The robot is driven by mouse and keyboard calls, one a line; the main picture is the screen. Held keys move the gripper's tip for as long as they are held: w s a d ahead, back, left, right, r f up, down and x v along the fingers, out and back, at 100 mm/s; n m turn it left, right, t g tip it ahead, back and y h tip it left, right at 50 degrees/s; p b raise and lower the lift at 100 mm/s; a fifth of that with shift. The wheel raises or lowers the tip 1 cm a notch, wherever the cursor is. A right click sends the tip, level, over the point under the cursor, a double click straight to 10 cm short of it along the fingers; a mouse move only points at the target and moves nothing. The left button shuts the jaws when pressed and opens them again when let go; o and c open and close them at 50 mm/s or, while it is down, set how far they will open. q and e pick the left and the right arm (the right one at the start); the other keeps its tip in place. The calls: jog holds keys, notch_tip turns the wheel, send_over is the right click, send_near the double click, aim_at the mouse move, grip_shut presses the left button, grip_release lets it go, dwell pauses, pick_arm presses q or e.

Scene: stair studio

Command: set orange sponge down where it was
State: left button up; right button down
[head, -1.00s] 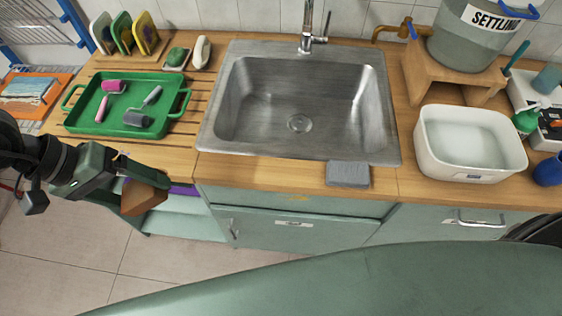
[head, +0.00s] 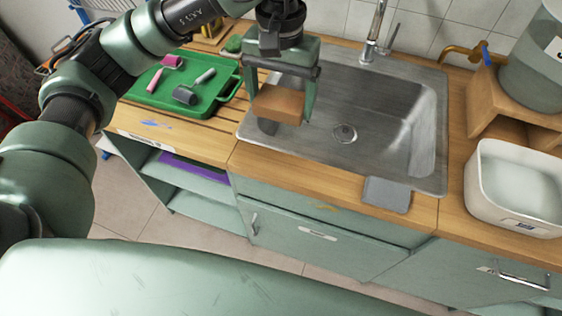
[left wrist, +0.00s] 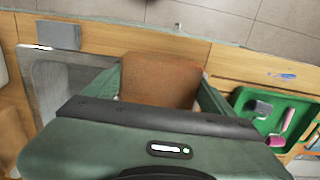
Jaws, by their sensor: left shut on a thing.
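The orange sponge (head: 279,104) is a brownish-orange block held between the fingers of my left gripper (head: 282,112). In the head view it is held above the left edge of the sink (head: 420,125), near the slatted wooden drainboard (head: 215,135). The left wrist view shows the sponge (left wrist: 160,80) between the two green fingers, with the wooden counter and part of the sink beyond. Whether the sponge touches anything below cannot be told. A dark rounded thing shows just under it in the head view. My right gripper is not in view.
A green tray (head: 207,112) with a pink roller (head: 166,68) and a grey roller (head: 190,92) lies left of the gripper. A grey cloth (head: 386,194) lies at the sink's front edge. A white basin (head: 480,190) stands at the right. The faucet (head: 372,35) rises behind the sink.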

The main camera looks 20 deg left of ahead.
pick_arm(q)
jog(key=p, duration=0.2)
send_over(280, 165)
notch_tip(280, 165, down, 15)
notch_tip(280, 165, down, 4)
jog(key=shift+d+f+p, duration=0.1)
jog(key=shift+f+p, duration=0.05)
jog(key=shift+p, duration=0.55)
jog(key=shift+f, duration=0.15)
jog(key=o, duration=1)
jog(key=shift+o, duration=0.2)
